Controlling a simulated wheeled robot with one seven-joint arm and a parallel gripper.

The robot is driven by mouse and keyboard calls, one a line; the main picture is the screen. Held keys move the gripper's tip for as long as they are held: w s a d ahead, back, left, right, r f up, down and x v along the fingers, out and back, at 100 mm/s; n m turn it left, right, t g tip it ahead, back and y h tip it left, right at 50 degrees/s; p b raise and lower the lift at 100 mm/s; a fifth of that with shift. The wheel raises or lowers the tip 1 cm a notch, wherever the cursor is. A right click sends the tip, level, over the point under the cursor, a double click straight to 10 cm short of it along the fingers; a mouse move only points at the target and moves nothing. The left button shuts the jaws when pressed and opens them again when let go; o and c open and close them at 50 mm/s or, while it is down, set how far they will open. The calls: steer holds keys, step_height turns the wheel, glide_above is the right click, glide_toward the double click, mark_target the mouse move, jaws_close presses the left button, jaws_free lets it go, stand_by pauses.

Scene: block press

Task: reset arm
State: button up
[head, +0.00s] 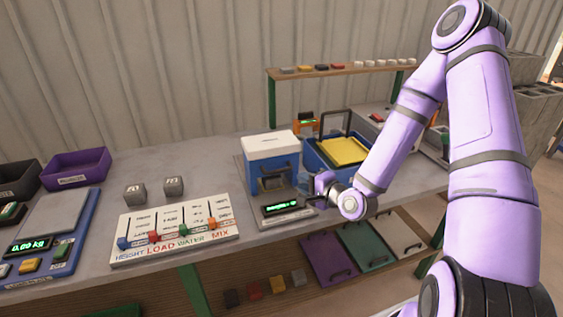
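My gripper (312,192) is at the end of my purple arm, close in front of the blue press machine (272,163) with the white top. The gripper is small and dark in this view, and its fingers are partly hidden by the wrist, so I cannot tell whether it is open or shut. The arm bends down from the upper right over the right part of the bench. The press has a small green-lit display (284,206) at its front, just left of and below the gripper.
A blue bin with a yellow panel (344,150) stands behind my wrist. A slider board (172,230), two grey cubes, a scale (55,220) and a purple tray (76,169) lie to the left. A shelf (340,70) runs behind. Coloured panels sit below the bench.

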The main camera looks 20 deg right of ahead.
steer(key=s+d+r+n+g+h, duration=0.2)
steer(key=s+r+n+g+h, duration=0.15)
steer(key=r+n, duration=0.45)
steer(key=s+d+r+n+g+h, duration=0.25)
steer(key=s+r+h, duration=0.2)
steer(key=r, duration=0.75)
steer(key=s+a+r+n+g+y, duration=0.1)
steer(key=s+r, duration=0.4)
steer(key=s, duration=0.5)
steer(key=s+a+r+n+g, duration=0.1)
steer(key=s+r+n+g, duration=0.1)
steer(key=s+r, duration=0.4)
steer(key=s+n, duration=0.1)
steer(key=s, duration=0.3)
steer(key=shift+a+y, duration=0.15)
steer(key=shift+y, duration=0.25)
steer(key=shift+f, duration=0.1)
steer(key=shift+c, duration=0.5)
